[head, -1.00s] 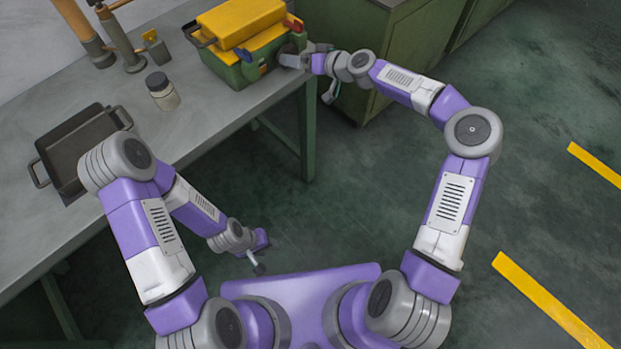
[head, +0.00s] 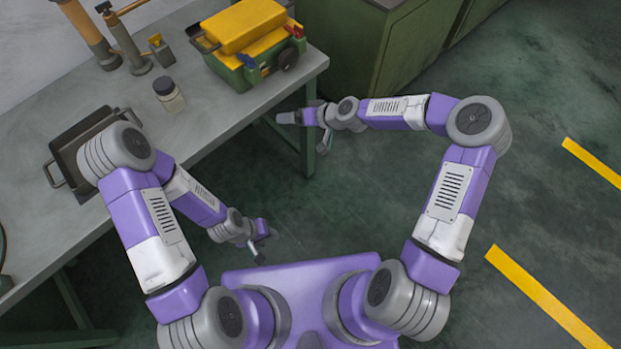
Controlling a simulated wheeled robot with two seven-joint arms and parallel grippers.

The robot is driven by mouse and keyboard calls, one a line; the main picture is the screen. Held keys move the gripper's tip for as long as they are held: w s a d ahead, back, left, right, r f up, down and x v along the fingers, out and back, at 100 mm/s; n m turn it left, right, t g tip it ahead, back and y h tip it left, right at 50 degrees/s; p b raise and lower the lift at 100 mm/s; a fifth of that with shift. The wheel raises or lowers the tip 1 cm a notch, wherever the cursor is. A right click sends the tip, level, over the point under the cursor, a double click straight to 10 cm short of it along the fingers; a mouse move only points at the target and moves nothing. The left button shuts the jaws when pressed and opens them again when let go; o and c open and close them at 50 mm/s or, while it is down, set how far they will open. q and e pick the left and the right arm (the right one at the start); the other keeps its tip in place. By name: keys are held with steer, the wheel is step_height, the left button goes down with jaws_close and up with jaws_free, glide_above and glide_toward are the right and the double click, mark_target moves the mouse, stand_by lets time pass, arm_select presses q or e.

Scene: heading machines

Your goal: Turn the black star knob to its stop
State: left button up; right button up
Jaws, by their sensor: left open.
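The black knob (head: 288,59) sits on the right end of the green machine housing with a yellow top (head: 245,30), near the bench's far right corner. It looks round and dark; its lobes and angle are too small to read. My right gripper (head: 285,118) is below the knob in the picture, clear of it, just off the bench edge. Nothing shows held in it, and its jaw opening is not clear. My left gripper (head: 268,236) is open and empty, low over the floor in front of the bench.
A lidded jar (head: 169,95) and a dark tray (head: 62,162) stand on the grey bench (head: 225,115). A green cabinet (head: 345,45) stands to the right. Floor on the right is open.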

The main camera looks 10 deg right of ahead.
steer(key=s+f+m+g+h+p, duration=0.1)
steer(key=s+f+g+p, duration=0.1)
steer(key=s, duration=0.7)
steer(key=s+d+f+m+g+h+p, duration=0.1)
steer(key=s+f+p, duration=0.3)
steer(key=s, duration=0.5)
steer(key=shift+d+f+m+g+h, duration=0.15)
steer(key=shift+f+m+g+h, duration=0.2)
steer(key=shift+f, duration=0.35)
